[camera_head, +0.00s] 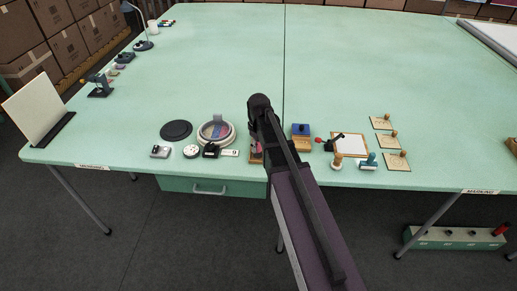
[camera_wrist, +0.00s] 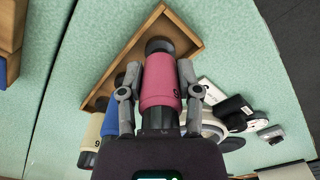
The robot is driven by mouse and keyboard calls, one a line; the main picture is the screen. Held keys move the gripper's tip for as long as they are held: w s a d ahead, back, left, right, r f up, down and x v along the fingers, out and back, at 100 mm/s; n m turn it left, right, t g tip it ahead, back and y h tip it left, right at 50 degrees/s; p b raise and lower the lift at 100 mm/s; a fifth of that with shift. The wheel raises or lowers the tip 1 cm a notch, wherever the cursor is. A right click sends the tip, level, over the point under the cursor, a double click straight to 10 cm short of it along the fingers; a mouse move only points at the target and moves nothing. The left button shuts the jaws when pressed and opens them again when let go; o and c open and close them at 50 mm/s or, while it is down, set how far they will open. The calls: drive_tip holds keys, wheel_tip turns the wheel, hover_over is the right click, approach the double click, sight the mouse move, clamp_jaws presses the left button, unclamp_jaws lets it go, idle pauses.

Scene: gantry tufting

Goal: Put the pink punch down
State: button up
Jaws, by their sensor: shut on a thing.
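The pink punch (camera_wrist: 160,80) shows in the wrist view, pointing away from the camera, with black parts at both ends. My gripper (camera_wrist: 158,92) is shut on it, with one grey finger on each side. The punch's far dark end lies over a shallow wooden tray (camera_wrist: 186,22); I cannot tell whether it touches the tray. A blue punch (camera_wrist: 132,74) and a cream punch (camera_wrist: 93,132) stand to its left in the wrist view. In the head view my arm covers most of the tray (camera_head: 256,158) and the punch.
A round dish (camera_head: 216,132), a dark disc (camera_head: 176,130) and small tools lie left of my arm in the head view. A blue block on a wooden stand (camera_head: 301,136), a white pad (camera_head: 349,146) and stamps lie right.

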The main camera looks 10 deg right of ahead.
drive_tip(key=shift+f, duration=0.15)
drive_tip(key=o, duration=1)
wheel_tip(320, 180, up, 12)
drive_tip(key=p, duration=1.2)
drive_tip(key=shift+r, duration=0.2)
idle(0.4)
drive_tip(key=s+m, duration=0.1)
drive_tip(key=s, duration=0.4)
drive_tip(key=s+m, duration=0.2)
drive_tip(key=s, duration=0.3)
drive_tip(key=s+m, duration=0.2)
drive_tip(key=s, duration=0.3)
drive_tip(key=shift+s+a, duration=0.1)
drive_tip(key=shift+s, duration=0.2)
